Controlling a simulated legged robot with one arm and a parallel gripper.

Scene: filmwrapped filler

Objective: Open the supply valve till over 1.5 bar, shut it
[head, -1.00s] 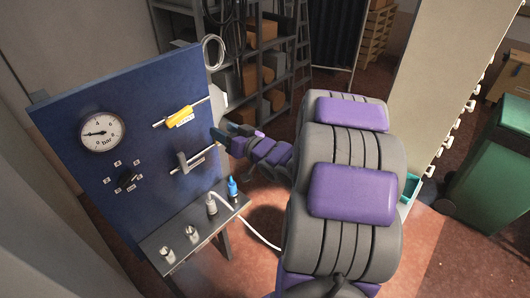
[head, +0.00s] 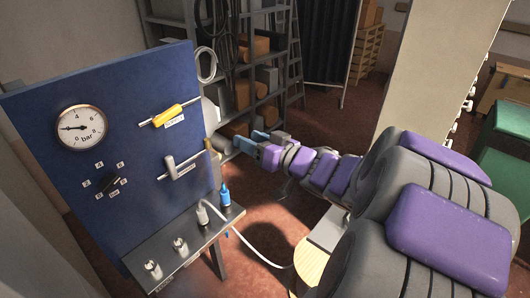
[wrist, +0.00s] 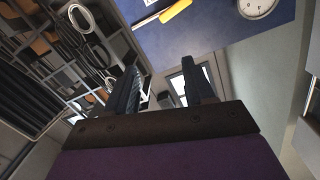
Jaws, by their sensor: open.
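The blue panel (head: 45,95) carries a round gauge (head: 82,128) marked bar. Its needle points left; the exact reading is too small to tell. A yellow-handled valve (head: 167,115) has its handle lying along its pipe. Below it, a grey-handled valve (head: 170,166) has its handle across its pipe. Their labels are too small to read. My gripper (head: 243,142) is open and empty, right of the panel's edge, apart from both handles. In the wrist view, the yellow handle (wrist: 175,11) and gauge (wrist: 257,8) lie beyond the open fingers (wrist: 160,75).
A black selector knob (head: 112,182) sits low on the panel. A ledge (head: 205,232) below holds grey fittings (head: 180,245), a blue-topped one (head: 225,196) and a white hose (head: 255,250). Shelves (head: 240,60) stand behind. Floor is open right of the ledge.

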